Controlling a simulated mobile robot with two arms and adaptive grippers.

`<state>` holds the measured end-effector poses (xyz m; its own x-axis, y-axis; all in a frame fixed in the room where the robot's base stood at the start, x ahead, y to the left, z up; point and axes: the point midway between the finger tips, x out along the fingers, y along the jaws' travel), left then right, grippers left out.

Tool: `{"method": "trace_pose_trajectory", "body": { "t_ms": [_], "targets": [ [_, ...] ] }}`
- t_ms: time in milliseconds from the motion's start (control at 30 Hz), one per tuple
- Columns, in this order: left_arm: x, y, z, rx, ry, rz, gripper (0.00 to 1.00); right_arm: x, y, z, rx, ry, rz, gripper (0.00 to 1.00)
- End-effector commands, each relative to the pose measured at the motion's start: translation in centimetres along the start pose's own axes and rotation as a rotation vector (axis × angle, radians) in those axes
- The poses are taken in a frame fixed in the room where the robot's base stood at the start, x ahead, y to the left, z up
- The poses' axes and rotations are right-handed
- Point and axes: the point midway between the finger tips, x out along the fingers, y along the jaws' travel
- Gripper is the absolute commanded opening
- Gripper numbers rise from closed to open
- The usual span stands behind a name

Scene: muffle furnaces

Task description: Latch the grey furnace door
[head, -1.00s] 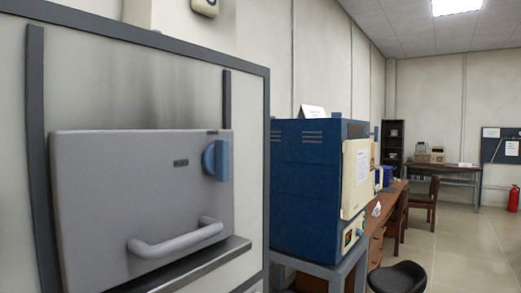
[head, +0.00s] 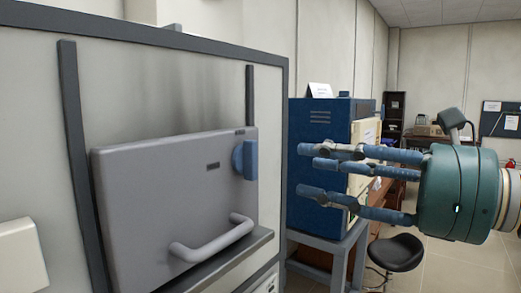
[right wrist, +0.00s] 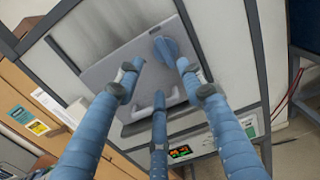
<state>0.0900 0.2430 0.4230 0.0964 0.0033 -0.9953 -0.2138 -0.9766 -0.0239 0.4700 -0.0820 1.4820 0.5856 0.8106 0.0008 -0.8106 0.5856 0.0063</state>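The grey furnace door (head: 170,200) stands against the furnace front in the head view, with a light grey bar handle (head: 212,240) at its lower right. A blue latch knob (head: 245,160) sits at its upper right edge. My right gripper (head: 310,168) is open and empty, to the right of the door and pointing left toward it, apart from the knob. In the right wrist view the door (right wrist: 130,75) and the blue knob (right wrist: 168,50) show beyond the three spread blue fingers. The handle is partly hidden there by the middle finger. My left gripper is not in view.
A blue furnace (head: 315,200) on a grey stand is at the right, behind my right gripper. A black stool (head: 397,252) stands on the floor below it. A lit control panel (right wrist: 180,151) is under the door. Free air lies between the fingers and the door.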

Motion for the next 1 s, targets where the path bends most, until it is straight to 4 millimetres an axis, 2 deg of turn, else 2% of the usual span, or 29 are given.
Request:
{"method": "trace_pose_trajectory", "body": {
  "t_ms": [167,400,600,767,1000],
  "targets": [
    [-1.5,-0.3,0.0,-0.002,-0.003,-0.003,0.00,2.1,0.2,0.4,-0.011,0.003,-0.001,0.39],
    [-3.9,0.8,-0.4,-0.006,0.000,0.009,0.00,6.7,0.2,0.6,-0.007,0.002,0.000,0.39],
    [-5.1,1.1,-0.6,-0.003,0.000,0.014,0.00,9.5,0.1,0.4,-0.007,0.001,-0.001,0.39],
    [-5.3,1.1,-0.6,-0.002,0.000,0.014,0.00,10.4,0.1,0.2,-0.008,0.000,-0.002,0.39],
    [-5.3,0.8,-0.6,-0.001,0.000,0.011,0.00,10.5,0.1,0.0,-0.009,0.000,-0.003,0.39]
  ]
}}
